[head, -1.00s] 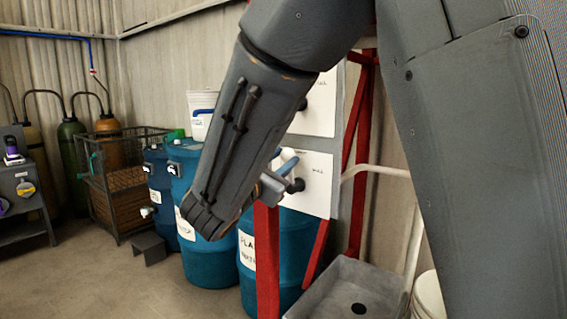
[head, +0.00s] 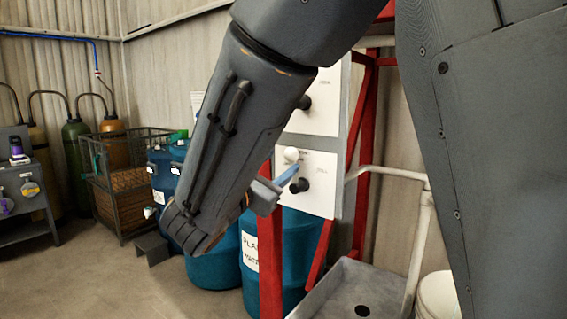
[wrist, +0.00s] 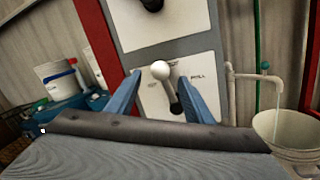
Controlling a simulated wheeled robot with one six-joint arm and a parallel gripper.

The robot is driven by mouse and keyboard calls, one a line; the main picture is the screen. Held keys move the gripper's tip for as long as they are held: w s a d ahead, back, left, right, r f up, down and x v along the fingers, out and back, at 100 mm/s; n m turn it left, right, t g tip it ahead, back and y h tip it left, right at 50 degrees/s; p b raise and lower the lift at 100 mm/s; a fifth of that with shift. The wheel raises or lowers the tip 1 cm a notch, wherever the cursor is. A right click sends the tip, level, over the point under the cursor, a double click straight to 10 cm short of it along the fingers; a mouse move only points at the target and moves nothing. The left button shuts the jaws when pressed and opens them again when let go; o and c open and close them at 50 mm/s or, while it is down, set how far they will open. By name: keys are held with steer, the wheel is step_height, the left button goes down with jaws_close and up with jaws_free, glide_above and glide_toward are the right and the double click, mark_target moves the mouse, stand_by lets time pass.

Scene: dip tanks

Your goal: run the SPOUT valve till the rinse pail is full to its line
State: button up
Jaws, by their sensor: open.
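My gripper (wrist: 160,80) is open, with its two blue fingers pointing at the lower white valve panel (wrist: 205,72). A lever with a white ball knob (wrist: 160,70) and a black hub (wrist: 175,108) shows between the fingers; I see no grip on it. In the head view the knob (head: 291,154) stands above the hub, close to a blue finger (head: 287,175). The panel's lettering is too small to read surely. The white pail (wrist: 290,132) stands under the spout pipe (wrist: 258,77). A thin pale streak like water runs from the spout into it. Its level and line are unclear.
A second panel with a black knob (head: 304,103) is above. Red frame posts (head: 270,262) and blue drums (head: 214,268) stand close to my arm. A grey basin (head: 335,290) lies below, beside the pail (head: 438,297).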

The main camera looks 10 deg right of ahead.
steer(key=shift+v, duration=1.8)
steer(key=shift+d, duration=0.1)
